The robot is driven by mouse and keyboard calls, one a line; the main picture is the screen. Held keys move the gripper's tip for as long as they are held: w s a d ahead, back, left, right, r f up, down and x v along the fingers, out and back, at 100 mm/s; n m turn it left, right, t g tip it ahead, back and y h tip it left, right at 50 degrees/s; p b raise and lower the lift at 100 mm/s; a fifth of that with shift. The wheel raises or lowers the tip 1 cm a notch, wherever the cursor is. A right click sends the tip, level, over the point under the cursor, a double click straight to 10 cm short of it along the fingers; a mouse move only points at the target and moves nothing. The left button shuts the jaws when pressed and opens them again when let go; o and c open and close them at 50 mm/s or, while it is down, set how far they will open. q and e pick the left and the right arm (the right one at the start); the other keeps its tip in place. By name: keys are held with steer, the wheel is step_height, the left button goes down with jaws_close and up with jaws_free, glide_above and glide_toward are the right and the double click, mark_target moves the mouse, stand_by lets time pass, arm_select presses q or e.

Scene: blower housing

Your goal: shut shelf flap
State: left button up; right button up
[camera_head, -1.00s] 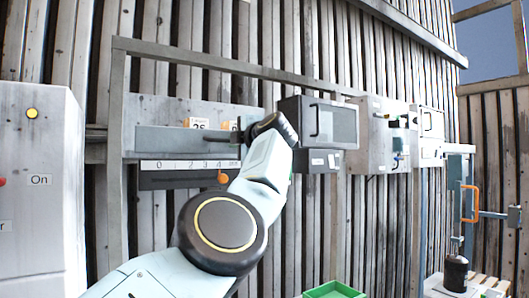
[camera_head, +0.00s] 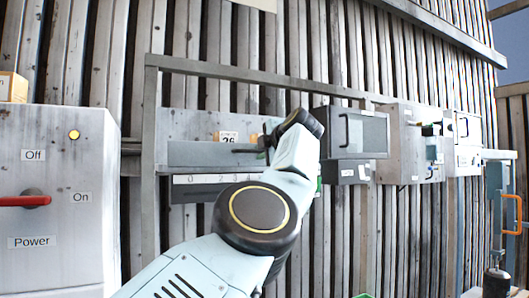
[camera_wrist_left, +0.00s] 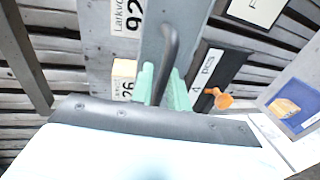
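The shelf flap (camera_head: 210,154) is a long grey panel on the front of the wall shelf (camera_head: 195,122). Labelled boxes (camera_head: 229,137) show just above its top edge. In the left wrist view the flap (camera_wrist_left: 187,18) runs up and down, with a dark bar handle (camera_wrist_left: 170,45) on it. My left gripper (camera_wrist_left: 163,84) has its green fingers on both sides of the handle's near end. Whether they press on it is unclear. In the head view my left gripper (camera_head: 266,143) is at the flap's right end, partly hidden by my wrist. My right gripper is out of view.
A numbered scale strip (camera_head: 215,179) lies below the flap; an orange knob (camera_wrist_left: 222,98) is near it. A power box (camera_head: 60,200) with a red switch stands left. A frame bar (camera_head: 250,75) runs above.

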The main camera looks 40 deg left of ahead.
arm_select(q)
steer(key=shift+o, duration=0.7)
steer(key=shift+a, duration=0.15)
steer(key=b+v, duration=0.5)
steer(key=v, duration=0.8)
steer(key=shift+d, duration=0.25)
steer(key=shift+s, duration=0.1)
